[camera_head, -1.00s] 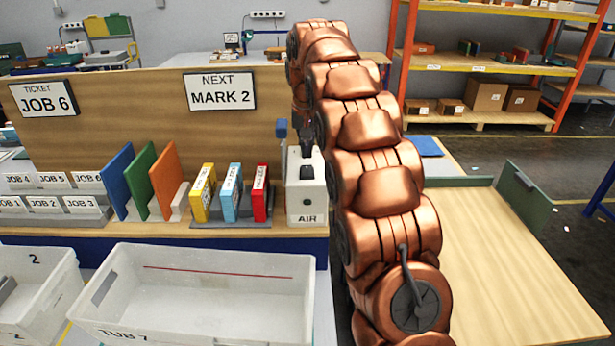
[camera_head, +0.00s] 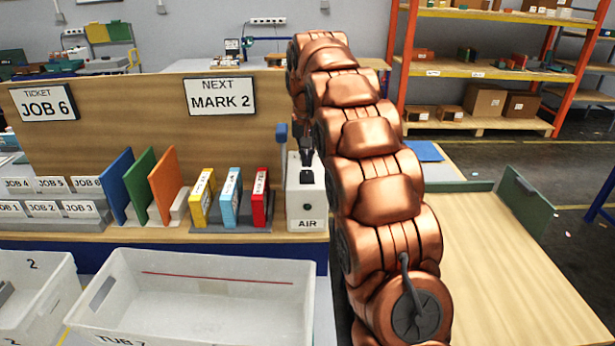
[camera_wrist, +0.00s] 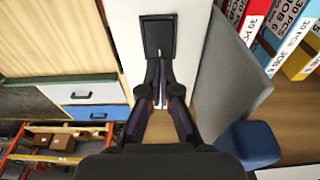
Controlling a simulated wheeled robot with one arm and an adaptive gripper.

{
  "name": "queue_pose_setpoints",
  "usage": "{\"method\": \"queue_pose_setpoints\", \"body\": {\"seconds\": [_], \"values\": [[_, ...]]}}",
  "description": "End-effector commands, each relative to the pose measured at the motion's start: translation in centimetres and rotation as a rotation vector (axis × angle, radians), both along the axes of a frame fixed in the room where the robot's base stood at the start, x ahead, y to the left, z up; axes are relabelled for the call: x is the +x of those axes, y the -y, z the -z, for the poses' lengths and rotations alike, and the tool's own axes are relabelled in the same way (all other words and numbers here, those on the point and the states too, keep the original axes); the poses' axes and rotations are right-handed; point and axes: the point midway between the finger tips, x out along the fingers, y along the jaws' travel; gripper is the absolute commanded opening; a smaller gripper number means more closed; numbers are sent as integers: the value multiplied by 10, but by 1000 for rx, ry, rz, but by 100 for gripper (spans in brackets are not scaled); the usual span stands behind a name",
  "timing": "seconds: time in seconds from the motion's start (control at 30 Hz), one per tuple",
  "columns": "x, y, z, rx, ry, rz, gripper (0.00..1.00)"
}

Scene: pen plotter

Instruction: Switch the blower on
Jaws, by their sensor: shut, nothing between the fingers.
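The blower is a white box marked AIR (camera_head: 306,200) at the right end of the bench. It has a black switch plate (camera_head: 307,177) on top and a small dark round spot on its front. In the wrist view the black switch plate (camera_wrist: 158,36) lies just beyond my fingertips, with a small pale mark near its lower edge. My gripper (camera_wrist: 160,102) is shut and empty, pointing at the plate's near end; I cannot tell whether it touches. In the head view my gripper (camera_head: 307,164) is just above the switch, partly beside my copper arm.
A white tub (camera_head: 200,300) is in front. A wooden surface (camera_head: 500,260) lies to the right.

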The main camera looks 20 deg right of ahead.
Motion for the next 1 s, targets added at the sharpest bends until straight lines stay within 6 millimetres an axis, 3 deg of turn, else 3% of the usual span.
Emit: {"method": "queue_pose_setpoints", "body": {"seconds": [1.0], "values": [[0, 0, 5, 0, 0, 0, 0]]}}
